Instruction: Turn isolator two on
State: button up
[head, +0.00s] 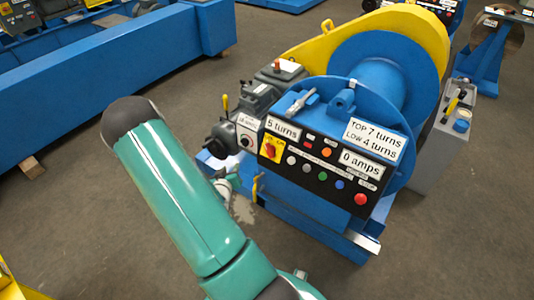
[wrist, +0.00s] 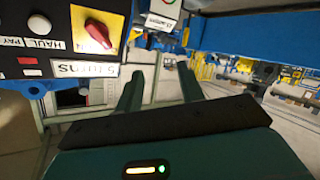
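A red rotary switch on a yellow plate (head: 271,148) sits at the left end of the black control panel in the head view. It also shows in the wrist view, upside down, as a red knob (wrist: 98,33). A grey box with a white face and round dial (head: 246,140) is just left of the panel. No readable label tells which one is isolator two. My gripper (wrist: 157,76) is open and empty in the wrist view, its fingers apart, below and right of the red knob. It touches neither. In the head view my arm mostly hides it.
The control panel (head: 318,172) carries several buttons and white labels on a blue winch with a large drum (head: 372,75). A yellow lever (head: 256,187) stands near its left front. A grey pedestal (head: 445,140) is at right. Grey floor is open in front.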

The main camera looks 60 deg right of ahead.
aim_at(267, 152)
jog(key=s+d+f+n+h, duration=0.1)
jog(key=s+d+f+h, duration=0.1)
jog(key=s, duration=0.3)
jog(key=s+d+f+n+h, duration=0.1)
jog(key=s+d+f+h, duration=0.1)
jog(key=s, duration=0.4)
jog(key=x, duration=1.3)
jog(key=shift+w+d, duration=0.1)
jog(key=shift+w, duration=0.1)
grip_shut()
